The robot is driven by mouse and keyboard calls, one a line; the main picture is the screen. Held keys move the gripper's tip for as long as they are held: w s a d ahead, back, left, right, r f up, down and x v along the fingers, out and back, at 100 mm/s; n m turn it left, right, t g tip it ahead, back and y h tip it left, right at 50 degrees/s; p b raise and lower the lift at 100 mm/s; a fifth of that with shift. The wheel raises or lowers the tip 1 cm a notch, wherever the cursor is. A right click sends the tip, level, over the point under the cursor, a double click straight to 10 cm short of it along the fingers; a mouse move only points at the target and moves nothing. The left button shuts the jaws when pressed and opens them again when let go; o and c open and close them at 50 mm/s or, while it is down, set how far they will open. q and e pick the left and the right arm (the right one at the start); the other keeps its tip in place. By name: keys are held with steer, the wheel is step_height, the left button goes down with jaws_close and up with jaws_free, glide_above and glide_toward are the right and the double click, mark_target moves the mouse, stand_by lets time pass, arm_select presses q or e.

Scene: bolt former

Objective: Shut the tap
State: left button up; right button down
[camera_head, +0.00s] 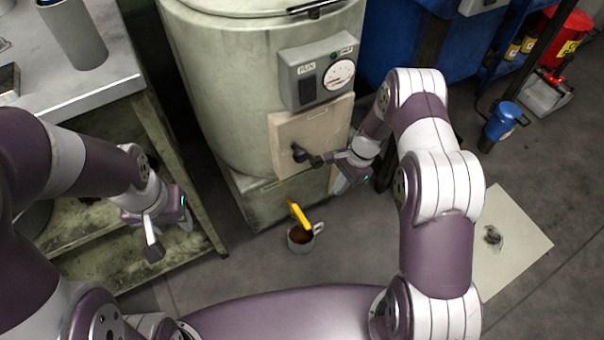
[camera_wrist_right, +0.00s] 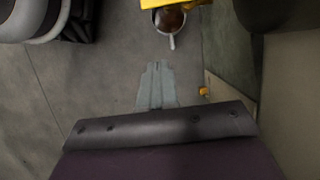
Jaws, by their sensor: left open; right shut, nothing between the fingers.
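The tap appears as a dark fitting (camera_head: 299,152) on the beige panel (camera_head: 285,129) low on the tank's front. A yellow bar (camera_head: 299,216) slants over a white mug (camera_head: 304,242) holding brown liquid. I cannot tell how the bar joins the tap. Both also show at the top of the right wrist view, the bar (camera_wrist_right: 164,3) and the mug (camera_wrist_right: 170,20). My right gripper (camera_head: 318,161) is shut and empty, just right of the fitting; contact is unclear. Its fingers (camera_wrist_right: 157,68) point over the floor. My left gripper (camera_head: 170,238) is open and empty, near the bench.
The pale green tank (camera_head: 215,90) carries a grey gauge box (camera_head: 318,73) above the panel. A metal bench (camera_head: 110,70) stands left. A blue container (camera_head: 500,124) and a pale sheet (camera_head: 510,245) are on the floor at right. Floor around the mug is clear.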

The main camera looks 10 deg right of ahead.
mark_target(301, 218)
steer(key=shift+w, duration=0.15)
steer(key=shift+f, duration=0.1)
steer(key=s+a+f+b, duration=0.2)
steer(key=a+f+b, duration=0.5)
steer(key=f, duration=0.2)
steer(key=shift+s+a, duration=0.15)
steer(key=shift+s, duration=0.2)
steer(key=shift+f, duration=0.1)
